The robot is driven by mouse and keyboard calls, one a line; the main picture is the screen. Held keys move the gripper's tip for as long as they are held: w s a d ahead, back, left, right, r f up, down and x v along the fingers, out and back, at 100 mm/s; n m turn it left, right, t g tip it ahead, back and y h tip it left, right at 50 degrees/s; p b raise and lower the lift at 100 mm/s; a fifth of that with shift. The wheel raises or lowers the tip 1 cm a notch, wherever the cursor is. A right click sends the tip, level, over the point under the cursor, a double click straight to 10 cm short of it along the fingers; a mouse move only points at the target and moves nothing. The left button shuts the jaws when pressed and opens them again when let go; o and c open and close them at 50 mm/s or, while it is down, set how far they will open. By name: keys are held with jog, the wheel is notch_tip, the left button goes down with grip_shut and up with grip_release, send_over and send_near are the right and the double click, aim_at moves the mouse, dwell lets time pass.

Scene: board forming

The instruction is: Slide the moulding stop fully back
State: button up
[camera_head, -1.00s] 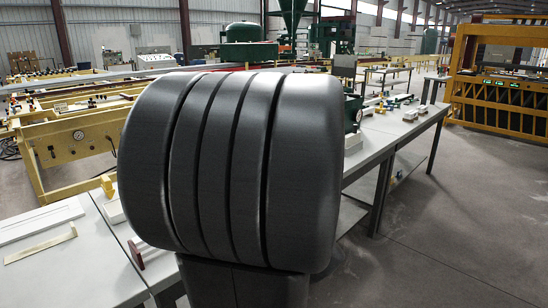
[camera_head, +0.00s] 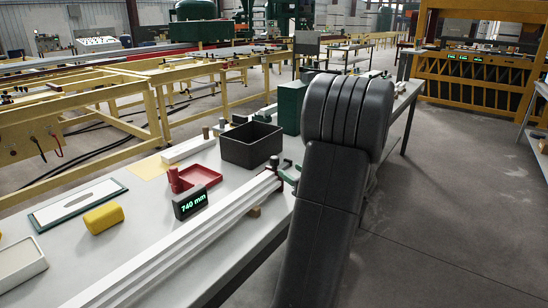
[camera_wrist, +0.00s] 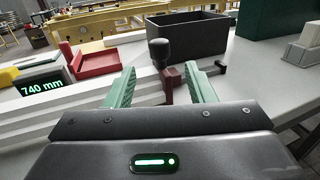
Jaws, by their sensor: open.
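A dark red block with a black knob (camera_wrist: 159,53), apparently the moulding stop, stands at the far end of the white rail (camera_wrist: 75,113) in the wrist view. In the head view the rail (camera_head: 190,255) runs up to my gripper (camera_head: 285,173), beside the stop. My gripper (camera_wrist: 162,76) is open, its green fingers on either side of the knob and block. Contact with them cannot be told. A display (camera_head: 190,203) reads 740 mm; it also shows in the wrist view (camera_wrist: 42,87). My arm hides what lies right of the stop.
A black bin (camera_head: 237,153) stands behind the stop, with a green box (camera_head: 291,108) to its right. A red tray (camera_head: 205,175) and a yellow block (camera_head: 103,218) lie left of the rail. Open floor lies right of the table.

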aim_at(271, 158)
jog(key=p+x, duration=0.1)
jog(key=x, duration=1)
jog(key=shift+w+a+f, duration=0.1)
jog(key=shift+w+a, duration=0.1)
jog(key=shift+w, duration=0.1)
jog(key=shift+c, duration=0.2)
grip_shut()
